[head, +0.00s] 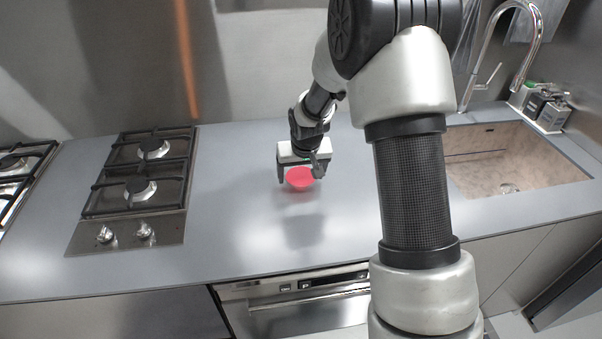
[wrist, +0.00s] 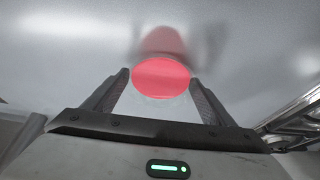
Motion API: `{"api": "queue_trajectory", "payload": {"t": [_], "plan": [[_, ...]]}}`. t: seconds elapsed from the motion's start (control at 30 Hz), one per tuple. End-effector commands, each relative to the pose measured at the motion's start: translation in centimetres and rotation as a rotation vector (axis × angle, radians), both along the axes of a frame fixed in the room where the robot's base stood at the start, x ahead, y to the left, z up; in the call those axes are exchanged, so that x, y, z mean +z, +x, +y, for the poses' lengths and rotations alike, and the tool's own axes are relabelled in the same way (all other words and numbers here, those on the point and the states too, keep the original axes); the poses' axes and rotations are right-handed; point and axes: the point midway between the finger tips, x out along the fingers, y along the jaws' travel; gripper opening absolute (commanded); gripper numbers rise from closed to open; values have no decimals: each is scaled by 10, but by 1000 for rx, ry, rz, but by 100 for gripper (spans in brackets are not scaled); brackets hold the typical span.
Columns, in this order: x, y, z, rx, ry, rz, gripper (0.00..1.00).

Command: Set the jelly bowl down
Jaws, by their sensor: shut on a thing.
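The jelly bowl (head: 300,179) is pinkish red and small. It is between the fingers of my gripper (head: 299,173), over the grey countertop (head: 235,225). In the wrist view the bowl (wrist: 161,78) shows as a red oval between the two dark fingertips of my gripper (wrist: 160,82). My gripper is shut on it. A reddish reflection or shadow lies beyond it on the counter in the wrist view. I cannot tell for certain how far the bowl's base is above the counter.
A gas hob (head: 138,180) with black grates is to the left. A sink (head: 515,160) with a curved tap (head: 490,60) is to the right. A metal oven front (head: 300,300) is below the counter edge. The counter around the bowl is clear.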

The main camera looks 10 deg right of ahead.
Motion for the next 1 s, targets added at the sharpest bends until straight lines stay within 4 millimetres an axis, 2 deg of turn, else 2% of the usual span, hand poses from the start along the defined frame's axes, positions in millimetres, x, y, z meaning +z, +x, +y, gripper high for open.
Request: {"api": "queue_trajectory", "payload": {"t": [0.3,0.33,0.4,0.43,0.67,0.8,0.87,1.0], "plan": [[-3,1,0,0,0,-4,44],[-1,1,0,-1,0,-2,83],[-1,1,0,-1,0,-2,95],[-1,1,0,0,0,-2,97],[-1,1,0,0,0,-2,97],[5,0,0,0,0,-3,97],[12,-2,0,-1,0,-5,97],[37,-12,0,-2,1,-7,97]]}}
